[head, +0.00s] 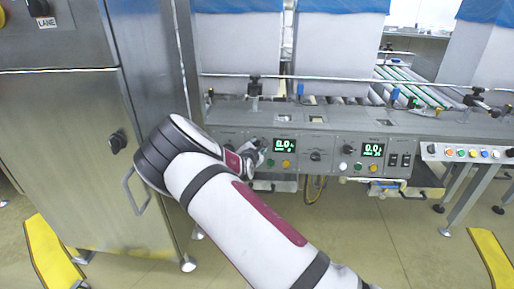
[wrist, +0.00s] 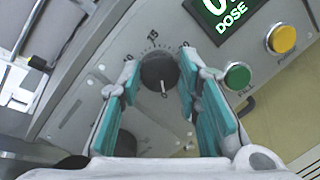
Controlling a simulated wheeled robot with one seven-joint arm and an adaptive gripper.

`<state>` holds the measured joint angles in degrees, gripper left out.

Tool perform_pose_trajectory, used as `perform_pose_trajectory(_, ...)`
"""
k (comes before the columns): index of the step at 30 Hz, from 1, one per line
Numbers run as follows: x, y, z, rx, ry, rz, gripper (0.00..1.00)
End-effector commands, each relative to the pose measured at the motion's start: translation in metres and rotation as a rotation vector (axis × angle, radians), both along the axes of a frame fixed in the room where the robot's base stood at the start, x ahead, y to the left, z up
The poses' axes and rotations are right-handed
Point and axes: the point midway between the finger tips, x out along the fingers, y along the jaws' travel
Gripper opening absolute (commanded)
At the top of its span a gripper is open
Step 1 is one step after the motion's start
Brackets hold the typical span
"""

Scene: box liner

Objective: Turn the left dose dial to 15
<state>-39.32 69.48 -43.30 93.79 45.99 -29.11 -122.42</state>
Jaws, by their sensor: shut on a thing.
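The left dose dial (wrist: 157,70) is a dark round knob on the grey panel in the wrist view. Its white pointer line points toward the bottom of that picture, well away from the 15 printed above the knob. My gripper (wrist: 160,80) is shut on the dial, with one teal-padded finger on each side; the exact contact is hard to see. The left dial is hidden there by my arm.
A green button (wrist: 237,76) and a yellow button (wrist: 282,39) sit right of the dial. A steel cabinet (head: 60,130) stands close on the left.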

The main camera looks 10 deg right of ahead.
Motion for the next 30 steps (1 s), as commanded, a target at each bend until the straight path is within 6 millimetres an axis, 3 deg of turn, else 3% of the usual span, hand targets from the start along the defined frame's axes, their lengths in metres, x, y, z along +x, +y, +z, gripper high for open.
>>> perform_pose_trajectory(11,0.0000,0.0000,0.0002,0.122,-0.039,-0.045,0.03)
perform_pose_trajectory(30,-0.0003,-0.0011,0.0003,0.651,-0.210,-0.241,0.03)
